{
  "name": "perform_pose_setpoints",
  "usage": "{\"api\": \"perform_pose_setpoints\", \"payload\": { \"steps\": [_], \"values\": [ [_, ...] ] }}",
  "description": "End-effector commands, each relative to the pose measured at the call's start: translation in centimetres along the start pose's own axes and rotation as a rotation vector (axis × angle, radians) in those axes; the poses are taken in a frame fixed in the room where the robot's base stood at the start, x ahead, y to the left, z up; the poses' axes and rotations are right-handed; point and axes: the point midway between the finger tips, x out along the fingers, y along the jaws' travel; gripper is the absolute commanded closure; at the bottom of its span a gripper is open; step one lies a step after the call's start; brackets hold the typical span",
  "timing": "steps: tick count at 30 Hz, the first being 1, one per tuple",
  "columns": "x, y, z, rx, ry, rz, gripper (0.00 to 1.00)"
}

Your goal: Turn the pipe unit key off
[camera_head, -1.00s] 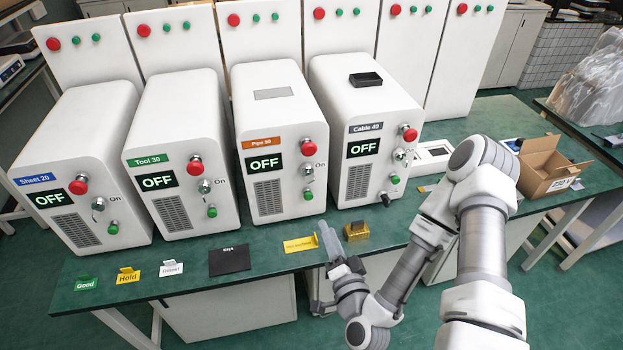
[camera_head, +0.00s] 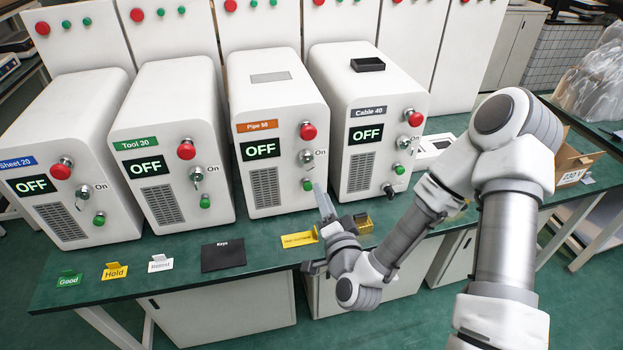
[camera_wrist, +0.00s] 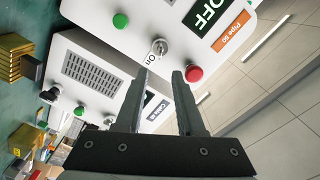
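The Pipe 50 unit (camera_head: 281,97) is a white box with an orange label and a display reading OFF. Its silver key switch (camera_head: 306,157), marked On, sits below a red button (camera_head: 308,131) and above a green one. In the wrist view the switch (camera_wrist: 159,47) appears just beyond the fingertips, with the red button (camera_wrist: 194,73) beyond the right finger. I cannot tell how the key is turned. My gripper (camera_head: 321,194) is in front of this unit's lower right, pointing up toward it. In the wrist view my gripper (camera_wrist: 161,72) is open and empty, apart from the switch.
The Cable 40 unit (camera_head: 390,88) stands close on the right, Tool 30 (camera_head: 175,85) and Sheet 20 (camera_head: 75,105) on the left; their displays read OFF.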

Motion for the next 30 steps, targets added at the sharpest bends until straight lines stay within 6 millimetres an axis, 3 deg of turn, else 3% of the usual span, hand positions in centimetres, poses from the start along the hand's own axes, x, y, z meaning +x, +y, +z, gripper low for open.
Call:
{"api": "perform_pose_setpoints", "payload": {
  "steps": [14,24,30],
  "values": [
    [1.6,0.4,0.4,-0.004,-0.002,-0.002,0.62],
    [7.9,-0.1,0.2,0.000,-0.003,0.000,0.62],
    [9.8,-0.1,0.2,-0.001,-0.004,0.001,0.62]
  ]
}}
